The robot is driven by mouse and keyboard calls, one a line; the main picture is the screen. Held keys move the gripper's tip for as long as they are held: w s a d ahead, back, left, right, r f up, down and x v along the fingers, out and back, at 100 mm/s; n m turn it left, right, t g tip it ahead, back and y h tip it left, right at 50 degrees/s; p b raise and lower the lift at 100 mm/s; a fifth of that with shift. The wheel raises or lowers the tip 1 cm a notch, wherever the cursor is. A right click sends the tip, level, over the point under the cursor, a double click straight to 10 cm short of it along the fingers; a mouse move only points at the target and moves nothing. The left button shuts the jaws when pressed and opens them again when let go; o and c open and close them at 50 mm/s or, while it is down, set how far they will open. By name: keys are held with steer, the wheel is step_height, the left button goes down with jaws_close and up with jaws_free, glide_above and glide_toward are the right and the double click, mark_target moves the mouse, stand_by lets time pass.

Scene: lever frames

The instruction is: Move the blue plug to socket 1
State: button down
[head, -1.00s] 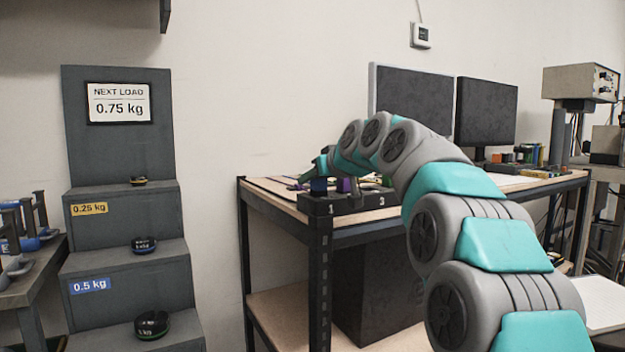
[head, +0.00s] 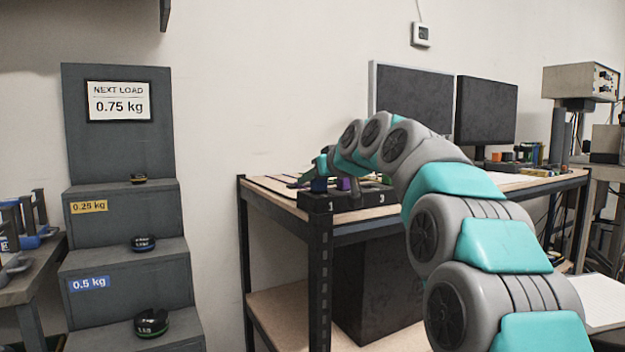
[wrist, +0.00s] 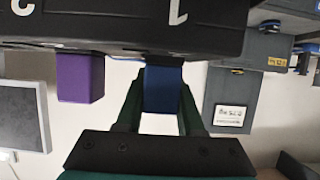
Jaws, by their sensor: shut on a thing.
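The blue plug (head: 319,185) stands upright at the left end of the dark socket block (head: 345,201), above the label 1. My gripper (wrist: 161,88) is shut on the blue plug (wrist: 163,92), one green finger on each side of it. In the wrist view, turned upside down, the plug's far end meets the socket block (wrist: 110,28) beside the label 1. How deep it sits in socket 1 is hidden. The gripper's fingers are small and partly covered in the head view.
The block sits at the front left corner of a wooden-topped bench (head: 275,192). Monitors (head: 486,110) stand behind. Grey steps (head: 125,215) with weights are at the left.

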steer(key=shift+f, duration=0.15)
stand_by(0.4)
stand_by(0.4)
steer(key=shift+c, duration=0.2)
jaws_free()
stand_by(0.4)
steer(key=shift+r+p, duration=2.15)
steer(key=shift+r, duration=1.45)
steer(key=shift+f, duration=0.1)
